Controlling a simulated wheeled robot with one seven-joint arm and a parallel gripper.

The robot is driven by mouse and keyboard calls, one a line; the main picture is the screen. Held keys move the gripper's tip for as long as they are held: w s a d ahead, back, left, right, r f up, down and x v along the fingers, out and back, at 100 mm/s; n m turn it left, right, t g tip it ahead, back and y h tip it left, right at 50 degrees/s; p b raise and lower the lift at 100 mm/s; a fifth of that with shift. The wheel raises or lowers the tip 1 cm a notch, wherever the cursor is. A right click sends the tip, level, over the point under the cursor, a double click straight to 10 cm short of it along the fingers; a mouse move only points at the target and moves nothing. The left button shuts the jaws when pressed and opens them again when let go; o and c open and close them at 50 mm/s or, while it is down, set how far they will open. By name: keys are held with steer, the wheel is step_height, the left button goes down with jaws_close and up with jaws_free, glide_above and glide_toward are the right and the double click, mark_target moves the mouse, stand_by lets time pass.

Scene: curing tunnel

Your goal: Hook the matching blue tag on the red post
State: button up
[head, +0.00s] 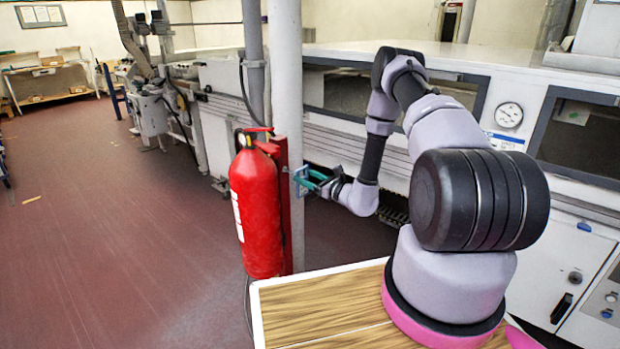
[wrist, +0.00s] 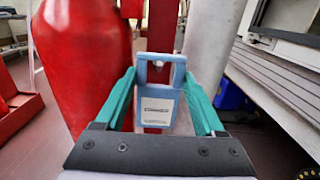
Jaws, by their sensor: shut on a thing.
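My gripper (head: 317,181) is shut on a blue tag (head: 300,182), with its teal fingers on either side of it. In the wrist view the blue tag (wrist: 176,86) is upright between the fingertips (wrist: 163,104), with a white label on its face and an opening through its top. The red post (head: 286,225) stands just beyond the tag. In the wrist view the red post (wrist: 161,35) is behind the tag and shows through its opening. I cannot tell whether the tag touches the post.
A red fire extinguisher (head: 256,210) stands close on the left of the post; it fills the left of the wrist view (wrist: 85,60). A pale column (head: 286,85) rises right by the post. The long grey machine (head: 335,135) lies behind my arm. Open floor (head: 110,220) is at left.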

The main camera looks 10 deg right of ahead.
steer(key=shift+f+x, duration=0.2)
steer(key=shift+x, duration=1.35)
steer(key=shift+f+x, duration=0.2)
steer(key=shift+x, duration=1.3)
steer(key=shift+f, duration=0.8)
steer(key=o, duration=1.5)
steer(key=shift+o, duration=0.2)
